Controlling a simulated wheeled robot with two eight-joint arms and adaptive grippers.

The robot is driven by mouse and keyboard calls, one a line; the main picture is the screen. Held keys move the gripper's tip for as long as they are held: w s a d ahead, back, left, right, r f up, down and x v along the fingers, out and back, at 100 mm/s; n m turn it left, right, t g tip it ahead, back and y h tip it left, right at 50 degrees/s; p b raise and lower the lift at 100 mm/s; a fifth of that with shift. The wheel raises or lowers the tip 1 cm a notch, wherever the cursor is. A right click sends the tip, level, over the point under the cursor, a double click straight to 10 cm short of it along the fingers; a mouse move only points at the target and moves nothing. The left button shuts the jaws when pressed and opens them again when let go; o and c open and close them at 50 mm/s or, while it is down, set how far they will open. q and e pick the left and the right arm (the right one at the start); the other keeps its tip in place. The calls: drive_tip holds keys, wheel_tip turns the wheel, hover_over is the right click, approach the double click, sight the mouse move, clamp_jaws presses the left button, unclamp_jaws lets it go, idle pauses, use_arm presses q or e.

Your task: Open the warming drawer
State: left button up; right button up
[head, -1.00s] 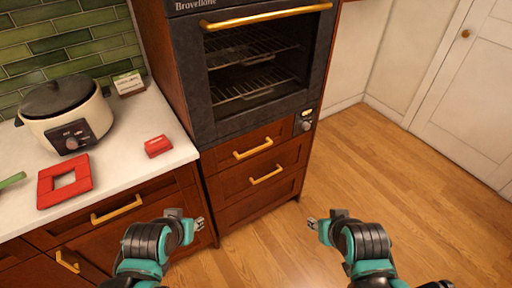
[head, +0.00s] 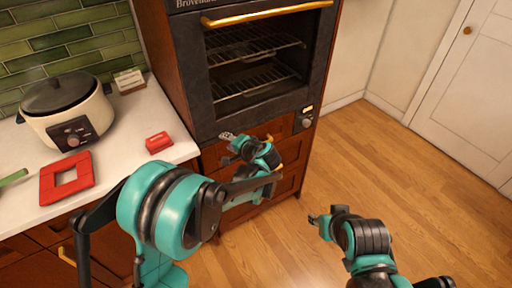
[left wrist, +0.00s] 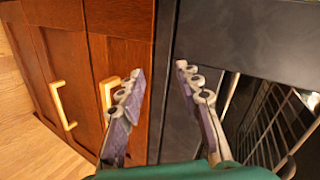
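The wooden drawer directly under the oven (head: 284,127), likely the warming drawer, is shut. It also shows in the left wrist view (left wrist: 121,55), where its brass handle (left wrist: 106,92) is partly behind a finger. In the head view my left gripper (head: 229,138) is in front of this drawer near the oven's lower edge and hides most of its handle. The left wrist view shows the left fingers (left wrist: 163,108) apart with nothing between them, one over the drawer front and one over the oven's dark frame. My right gripper (head: 315,219) is above the floor, away from the cabinet; its fingers are too small to judge.
A second wooden drawer with a brass handle (left wrist: 62,105) is below. The oven (head: 255,70) has a long brass handle. The counter at left holds a cooker (head: 66,112), a red frame (head: 52,193) and a red block (head: 158,142). The floor at right is clear.

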use_arm(q)
drive_tip(key=w+d+f+m+t+y, duration=0.25)
drive_tip(key=d+f+m+t, duration=0.2)
drive_tip(key=d+f, duration=0.9)
drive_tip(key=shift+n+t, duration=0.25)
drive_tip(key=shift+t, duration=0.2)
drive_tip(key=x, duration=0.2)
drive_tip(key=b+x, duration=0.1)
drive_tip(key=x, duration=0.2)
drive_tip(key=r+b+x, duration=0.1)
drive_tip(key=x, duration=0.2)
drive_tip(key=shift+w+d, duration=0.25)
drive_tip(key=shift+w, duration=0.05)
clamp_jaws()
